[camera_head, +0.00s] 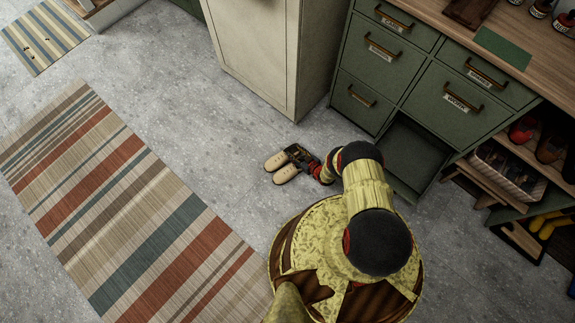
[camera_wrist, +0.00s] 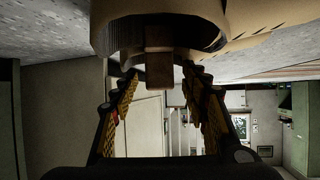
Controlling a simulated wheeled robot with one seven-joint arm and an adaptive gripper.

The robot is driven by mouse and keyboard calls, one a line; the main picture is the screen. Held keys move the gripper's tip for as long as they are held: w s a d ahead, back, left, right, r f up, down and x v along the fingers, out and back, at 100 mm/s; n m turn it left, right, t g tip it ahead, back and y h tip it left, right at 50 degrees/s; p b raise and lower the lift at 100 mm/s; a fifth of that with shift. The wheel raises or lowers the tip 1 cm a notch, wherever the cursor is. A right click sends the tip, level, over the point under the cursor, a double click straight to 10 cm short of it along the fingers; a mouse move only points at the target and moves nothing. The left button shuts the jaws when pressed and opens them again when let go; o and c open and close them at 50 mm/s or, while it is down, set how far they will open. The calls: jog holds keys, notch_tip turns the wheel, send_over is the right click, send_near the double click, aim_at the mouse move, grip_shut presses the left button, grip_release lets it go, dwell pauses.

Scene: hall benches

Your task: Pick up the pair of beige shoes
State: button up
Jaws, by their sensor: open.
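The pair of beige shoes (camera_head: 281,169) stands on the grey floor in front of the pale cabinet, side by side with toes towards the lower left. My gripper (camera_head: 299,155) is low at their rear end and hides part of it. In the wrist view, the shoes (camera_wrist: 245,22) fill the top, close up, with dark brown inner parts and a brown piece between the fingertips. My gripper (camera_wrist: 162,80) is open there, one finger on each side of that piece. I cannot tell whether the fingers touch it.
A pale cabinet (camera_head: 262,50) stands just behind the shoes. Green drawers (camera_head: 387,65) with an open lower compartment (camera_head: 410,155) are to the right. A striped rug (camera_head: 120,205) lies left, with bare floor between.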

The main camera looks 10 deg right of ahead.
jog(key=shift+c, duration=0.4)
jog(key=c, duration=1.1)
grip_shut()
